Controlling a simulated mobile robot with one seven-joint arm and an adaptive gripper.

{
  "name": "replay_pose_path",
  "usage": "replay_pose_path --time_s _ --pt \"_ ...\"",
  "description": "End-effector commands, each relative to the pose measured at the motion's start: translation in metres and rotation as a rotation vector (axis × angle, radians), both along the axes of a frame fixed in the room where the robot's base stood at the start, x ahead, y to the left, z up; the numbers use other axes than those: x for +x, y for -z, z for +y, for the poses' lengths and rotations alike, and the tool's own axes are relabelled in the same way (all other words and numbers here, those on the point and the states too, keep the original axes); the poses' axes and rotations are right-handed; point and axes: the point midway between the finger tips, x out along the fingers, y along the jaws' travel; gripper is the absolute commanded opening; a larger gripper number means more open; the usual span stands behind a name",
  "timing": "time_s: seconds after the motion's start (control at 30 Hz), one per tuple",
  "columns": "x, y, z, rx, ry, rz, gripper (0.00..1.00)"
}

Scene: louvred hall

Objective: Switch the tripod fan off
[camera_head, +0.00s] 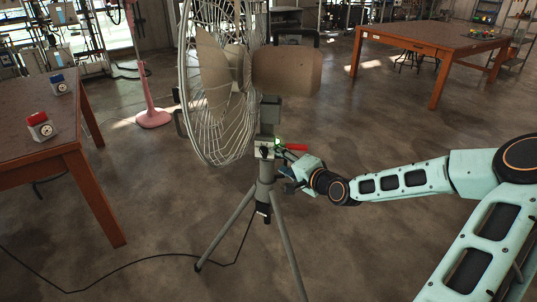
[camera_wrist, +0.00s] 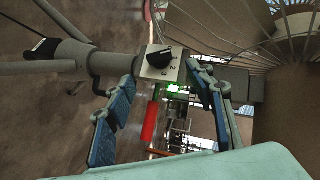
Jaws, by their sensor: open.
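The tripod fan (camera_head: 287,71) stands mid-floor, its wire cage to the left and its tripod legs below. A small pale switch box (camera_head: 264,151) with a dark knob sits on its post. In the wrist view, the black knob (camera_wrist: 159,57) is on the box's plate, with figures 2 and 3 readable; its exact setting is unclear. A red handle (camera_head: 297,147) sticks out right of the box; a green glow shows beside it. My gripper (camera_head: 286,172) is just right of the box, fingers apart. In the wrist view its blue-padded fingers (camera_wrist: 160,76) lie either side of the box, holding nothing.
A pink stand (camera_head: 153,117) is behind. Another table (camera_head: 420,38) is at back right. A black cable (camera_head: 130,262) crosses the floor.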

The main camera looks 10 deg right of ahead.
Motion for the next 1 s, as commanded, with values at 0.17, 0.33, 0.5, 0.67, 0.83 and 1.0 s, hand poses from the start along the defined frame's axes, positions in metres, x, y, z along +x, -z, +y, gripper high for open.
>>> replay_pose_path --time_s 0.17,0.33,0.5,0.67,0.83,1.0 --pt "0.028 0.011 0.013 0.0 -0.002 0.0 0.49" --pt "0.053 0.018 0.022 0.0 -0.001 0.0 0.49" --pt "0.071 0.023 0.029 -0.001 -0.001 0.0 0.49" --pt "0.078 0.025 0.032 0.0 0.0 0.001 0.49" --pt "0.079 0.026 0.032 0.0 0.0 0.001 0.49" --pt "0.079 0.025 0.032 0.0 0.0 0.001 0.44"
